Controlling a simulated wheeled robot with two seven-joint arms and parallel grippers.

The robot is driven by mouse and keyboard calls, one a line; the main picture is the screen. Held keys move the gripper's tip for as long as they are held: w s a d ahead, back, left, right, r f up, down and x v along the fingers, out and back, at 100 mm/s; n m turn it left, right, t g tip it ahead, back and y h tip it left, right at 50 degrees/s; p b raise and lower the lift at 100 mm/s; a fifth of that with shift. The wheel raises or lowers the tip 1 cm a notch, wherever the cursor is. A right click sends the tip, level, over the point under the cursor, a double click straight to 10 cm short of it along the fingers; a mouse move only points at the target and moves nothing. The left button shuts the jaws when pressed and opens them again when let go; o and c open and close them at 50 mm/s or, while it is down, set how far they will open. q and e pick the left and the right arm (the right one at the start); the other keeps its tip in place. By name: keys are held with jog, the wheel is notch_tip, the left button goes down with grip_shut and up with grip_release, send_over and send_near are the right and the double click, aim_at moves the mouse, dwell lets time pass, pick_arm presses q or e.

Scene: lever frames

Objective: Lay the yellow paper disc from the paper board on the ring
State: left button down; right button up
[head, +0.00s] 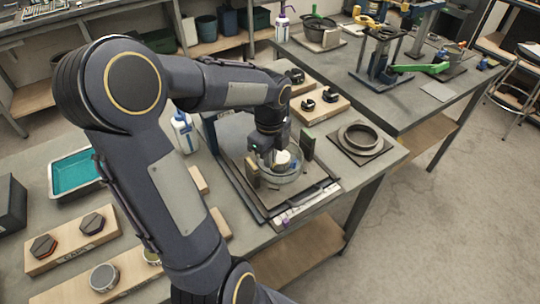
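My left gripper (268,158) points down over a grey round ring-shaped part (284,178) in a framed fixture on the bench. A small pale piece (283,158) shows beside its fingertips; I cannot tell whether it is held. The fingers are too small and partly hidden to read as open or shut. Another grey ring (361,138) lies on a dark square plate at the right end of the bench. A yellowish round edge (151,257) shows on the front wooden board (128,279), partly behind my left arm; I cannot tell whether it is the yellow paper disc. My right gripper is out of view.
Two upright posts (307,143) flank the fixture's ring. A teal tray (74,172), a board with dark hexagonal pieces (93,222) and a round tin (104,277) stand at left. A white bottle (184,132) stands behind my arm. A second bench (338,82) holds tools.

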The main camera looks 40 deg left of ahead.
pick_arm(q)
jog(key=c, duration=1.5)
grip_release()
jog(key=shift+c, duration=0.2)
notch_tip(320, 180, up, 8)
jog(key=shift+f, duration=0.15)
jog(key=s+d+f+n+t+h, duration=0.2)
jog(key=s+d+n+t, duration=0.3)
jog(key=s+d+n, duration=0.8)
jog(key=d+n+h, duration=0.1)
jog(key=n, duration=0.5)
jog(key=shift+t+h, duration=0.3)
jog(key=shift+h, duration=0.1)
